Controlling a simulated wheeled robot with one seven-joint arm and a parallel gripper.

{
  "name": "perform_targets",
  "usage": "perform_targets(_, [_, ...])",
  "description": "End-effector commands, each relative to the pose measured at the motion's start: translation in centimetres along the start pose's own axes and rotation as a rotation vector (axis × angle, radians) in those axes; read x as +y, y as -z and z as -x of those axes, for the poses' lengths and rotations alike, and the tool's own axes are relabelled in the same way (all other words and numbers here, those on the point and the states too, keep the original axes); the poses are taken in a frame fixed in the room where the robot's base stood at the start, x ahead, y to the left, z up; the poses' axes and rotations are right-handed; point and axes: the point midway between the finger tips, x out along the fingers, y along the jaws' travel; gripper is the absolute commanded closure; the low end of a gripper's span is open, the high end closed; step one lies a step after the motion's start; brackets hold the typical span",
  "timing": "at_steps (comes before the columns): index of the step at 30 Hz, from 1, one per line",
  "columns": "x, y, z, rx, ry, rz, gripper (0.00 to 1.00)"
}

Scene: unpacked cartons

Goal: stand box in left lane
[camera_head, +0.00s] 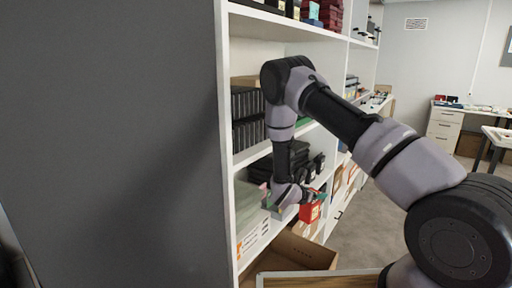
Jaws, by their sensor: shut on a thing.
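My gripper (308,197) is at the end of my bent arm, at the front of a lower shelf of the white shelving unit (226,150). It is shut on a small red box (311,213), which sits just below and to the right of the wrist. The fingers are small and partly hidden, so the exact grip and the box's tilt are hard to tell. I cannot make out lane dividers or tell which lane the box is in front of. My forearm hides part of the shelves.
Black cases (247,118) fill the shelf above. Flat grey-green boxes (247,201) lie left of my gripper. An open brown carton (303,251) stands on the floor below. A big dark grey panel (110,140) blocks the left. Grey floor (362,222) is free to the right.

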Motion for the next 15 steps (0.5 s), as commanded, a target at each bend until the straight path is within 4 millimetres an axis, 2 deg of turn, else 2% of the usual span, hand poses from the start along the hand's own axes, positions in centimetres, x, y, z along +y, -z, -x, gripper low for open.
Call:
perform_targets(1, [-0.7,-2.4,0.8,0.001,0.011,-0.012,1.00])
perform_targets(6, [-3.5,-7.6,3.0,0.008,0.046,-0.024,1.00])
perform_targets(10, [-5.2,-10.1,4.2,0.013,0.062,-0.030,1.00])
perform_targets(15, [-6.4,-11.4,5.0,0.016,0.072,-0.032,1.00])
